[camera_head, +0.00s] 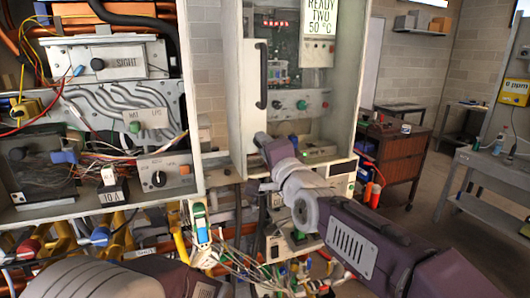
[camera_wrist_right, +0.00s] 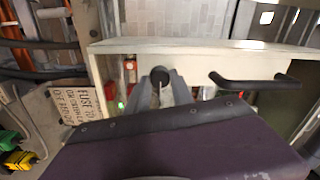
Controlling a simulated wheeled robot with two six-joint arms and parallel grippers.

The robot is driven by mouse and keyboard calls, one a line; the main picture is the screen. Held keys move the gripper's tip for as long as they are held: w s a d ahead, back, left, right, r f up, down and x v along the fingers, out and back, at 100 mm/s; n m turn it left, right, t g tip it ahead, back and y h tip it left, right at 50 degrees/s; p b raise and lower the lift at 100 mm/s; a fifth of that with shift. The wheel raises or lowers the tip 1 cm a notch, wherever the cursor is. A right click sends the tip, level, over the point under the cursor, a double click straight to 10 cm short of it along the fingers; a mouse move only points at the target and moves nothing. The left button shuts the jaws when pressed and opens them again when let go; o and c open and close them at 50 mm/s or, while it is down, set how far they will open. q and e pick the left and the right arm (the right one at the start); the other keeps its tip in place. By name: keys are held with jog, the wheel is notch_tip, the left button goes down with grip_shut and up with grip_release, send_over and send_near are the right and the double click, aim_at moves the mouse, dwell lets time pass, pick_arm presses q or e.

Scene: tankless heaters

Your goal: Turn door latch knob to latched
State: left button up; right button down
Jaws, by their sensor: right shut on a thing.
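The door latch knob (camera_wrist_right: 160,75) is a dark round knob, seen in the right wrist view between the grey fingers of my right gripper (camera_wrist_right: 161,90). The fingers are shut on it. In the head view my right gripper (camera_head: 263,140) reaches the lower part of the pale cabinet door (camera_head: 248,115), below its black bar handle (camera_head: 262,76). The gripper hides the knob there, and I cannot read which way the knob is turned. The handle also shows in the right wrist view (camera_wrist_right: 254,83). My left gripper is outside the views; only part of my left arm shows at bottom left.
An open panel (camera_head: 100,110) with knobs and wiring stands at left. Loose cables and connectors (camera_head: 285,272) lie below my right gripper. A brown drawer cabinet (camera_head: 398,158) and a grey workbench (camera_head: 490,165) stand to the right, with bare floor between them.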

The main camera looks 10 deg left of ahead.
jog(key=shift+f+m, duration=0.1)
jog(key=shift+m, duration=0.4)
jog(key=c, duration=1.1)
grip_release()
jog(key=shift+a, duration=0.1)
jog(key=b+v, duration=0.2)
jog(key=v, duration=0.7)
jog(key=shift+b, duration=0.3)
